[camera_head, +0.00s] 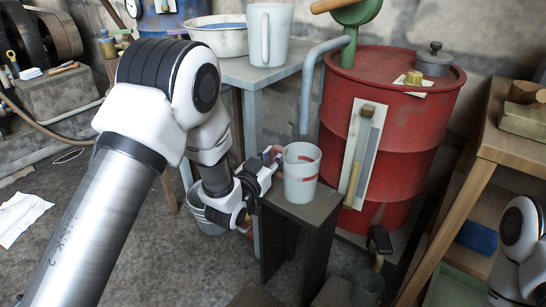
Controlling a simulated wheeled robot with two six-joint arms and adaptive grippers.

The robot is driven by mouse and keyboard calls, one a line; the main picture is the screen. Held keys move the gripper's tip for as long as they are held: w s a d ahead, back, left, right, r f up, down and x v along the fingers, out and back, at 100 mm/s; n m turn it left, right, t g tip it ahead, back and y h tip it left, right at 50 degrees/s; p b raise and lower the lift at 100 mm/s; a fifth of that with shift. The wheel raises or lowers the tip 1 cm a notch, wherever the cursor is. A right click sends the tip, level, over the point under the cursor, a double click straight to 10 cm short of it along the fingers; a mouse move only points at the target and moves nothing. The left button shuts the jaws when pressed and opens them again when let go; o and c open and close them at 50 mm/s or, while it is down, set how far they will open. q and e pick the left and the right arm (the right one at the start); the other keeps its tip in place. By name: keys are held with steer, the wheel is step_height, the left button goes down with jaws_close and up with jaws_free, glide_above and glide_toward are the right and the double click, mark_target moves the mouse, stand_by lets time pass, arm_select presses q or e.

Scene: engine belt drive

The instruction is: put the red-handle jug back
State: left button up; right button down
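A pale grey jug (301,184) with red marks on its side stands upright on a small dark stool (322,207). A reddish part, apparently its handle, shows at its left side. My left gripper (264,178) is just left of the jug, close to that handle. Its fingers are small and partly hidden, so I cannot tell whether they are open or closed around the handle. My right gripper is out of view; only part of my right arm shows at the right edge.
A larger pale jug (270,36) and a basin (219,40) stand on the grey-blue table (262,75) behind. A red drum (421,115) stands behind the stool. A wooden shelf (512,147) is at the right. A bucket (207,220) is on the floor below my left arm.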

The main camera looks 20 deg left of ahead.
arm_select(q)
steer(key=shift+o, duration=0.3)
steer(key=shift+r, duration=0.15)
steer(key=shift+s+r, duration=0.1)
steer(key=shift+s, duration=0.1)
steer(key=s+a+p, duration=0.2)
steer(key=s+p, duration=0.2)
steer(key=s, duration=0.7)
steer(key=s+a+f+n+g+y, duration=0.1)
steer(key=s+f+g, duration=0.35)
steer(key=f, duration=0.55)
steer(key=s+a+f+g+y, duration=0.1)
steer(key=s+f+g, duration=0.4)
steer(key=f, duration=0.5)
steer(key=s+a+f+n+g, duration=0.1)
steer(key=s+f+g, duration=0.35)
steer(key=s, duration=0.55)
steer(key=s+f+g, duration=0.4)
steer(key=s+f, duration=0.2)
steer(key=s, duration=0.4)
step_height(320, 180, up, 41)
steer(key=p, duration=4)
steer(key=shift+y, duration=0.4)
steer(key=shift+a+r, duration=0.1)
